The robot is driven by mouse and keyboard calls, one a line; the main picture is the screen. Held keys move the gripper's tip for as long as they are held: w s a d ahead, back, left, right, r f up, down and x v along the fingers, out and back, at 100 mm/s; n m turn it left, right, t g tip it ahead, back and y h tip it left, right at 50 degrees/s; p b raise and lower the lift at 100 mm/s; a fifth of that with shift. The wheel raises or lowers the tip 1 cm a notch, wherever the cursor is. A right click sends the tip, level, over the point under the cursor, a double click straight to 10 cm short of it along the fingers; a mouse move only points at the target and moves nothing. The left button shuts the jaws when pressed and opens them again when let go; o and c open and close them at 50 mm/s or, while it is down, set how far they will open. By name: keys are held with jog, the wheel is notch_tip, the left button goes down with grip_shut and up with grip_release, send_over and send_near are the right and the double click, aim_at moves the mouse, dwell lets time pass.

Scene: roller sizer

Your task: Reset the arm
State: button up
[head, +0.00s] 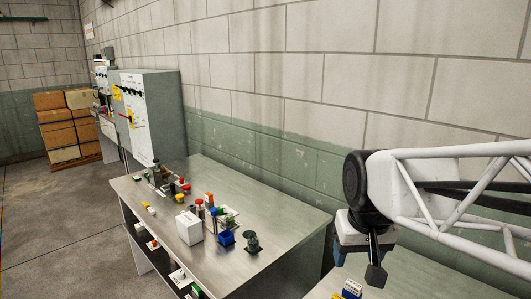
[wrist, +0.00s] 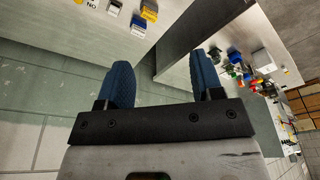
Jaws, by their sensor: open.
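My arm reaches in from the right edge of the head view, with a white lattice link and a black joint. My gripper (head: 358,266) hangs at the end of it, above the near table at the lower right. The wrist view shows its two blue-padded fingers (wrist: 162,75) spread apart with nothing between them. The gripper is open and empty, and touches nothing that I can see.
A steel table (head: 285,215) carries a white box (head: 189,227), a blue bin (head: 226,238) and several small coloured items. A grey cabinet (head: 155,110) stands behind it. Stacked cartons (head: 65,125) are far left. The block wall (head: 290,85) runs close beside my arm.

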jog(key=s+d+f, duration=0.1)
jog(key=s+f, duration=0.3)
jog(key=s, duration=0.5)
jog(key=shift+s+d+f, duration=0.2)
jog(key=shift+s+f, duration=0.05)
jog(key=shift+f, duration=0.05)
